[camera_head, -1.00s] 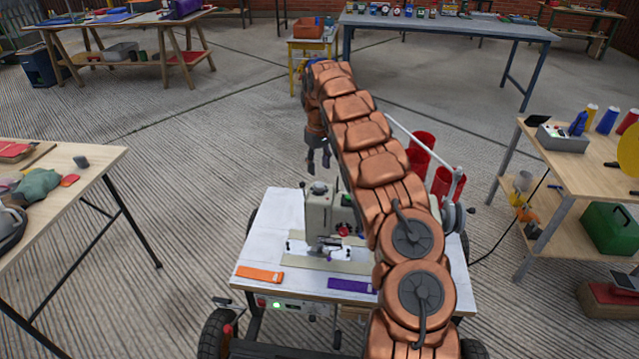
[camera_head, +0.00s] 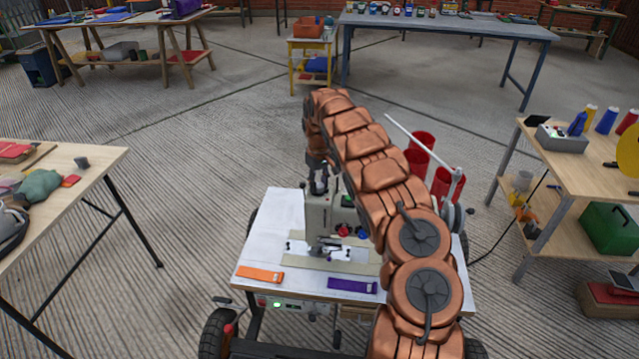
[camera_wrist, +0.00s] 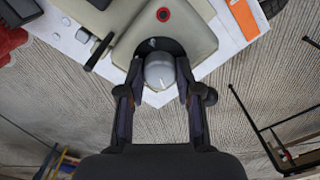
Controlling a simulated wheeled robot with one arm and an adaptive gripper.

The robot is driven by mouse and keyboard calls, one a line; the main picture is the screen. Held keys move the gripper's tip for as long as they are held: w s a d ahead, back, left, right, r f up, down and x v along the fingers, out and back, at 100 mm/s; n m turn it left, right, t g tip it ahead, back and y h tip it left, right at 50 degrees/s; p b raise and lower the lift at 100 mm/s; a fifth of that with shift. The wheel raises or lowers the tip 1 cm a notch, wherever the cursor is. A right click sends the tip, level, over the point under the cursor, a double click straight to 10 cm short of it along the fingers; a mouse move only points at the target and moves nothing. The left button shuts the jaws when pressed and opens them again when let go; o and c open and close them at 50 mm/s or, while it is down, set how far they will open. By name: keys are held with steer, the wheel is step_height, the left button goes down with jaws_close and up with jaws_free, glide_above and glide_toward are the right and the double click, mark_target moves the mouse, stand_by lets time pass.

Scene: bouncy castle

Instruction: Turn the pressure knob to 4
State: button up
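A cream sewing machine (camera_head: 318,212) stands on the white table. In the wrist view, a rounded grey knob (camera_wrist: 159,72) sits on top of the machine's body (camera_wrist: 190,30), on a dark round base with a small white mark. I take it to be the pressure knob; no numbers can be read. My gripper (camera_head: 319,188) points down over the machine's top. In the wrist view, its two fingers (camera_wrist: 159,75) stand on either side of the knob, with a small gap showing at each side.
An orange strip (camera_head: 260,274) and a purple strip (camera_head: 352,285) lie at the white table's (camera_head: 250,245) front. Red cylinders (camera_head: 418,160) stand behind the machine, beside a grey lever.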

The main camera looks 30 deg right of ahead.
steer(key=c, duration=0.5)
steer(key=shift+d, duration=0.15)
jaws_close()
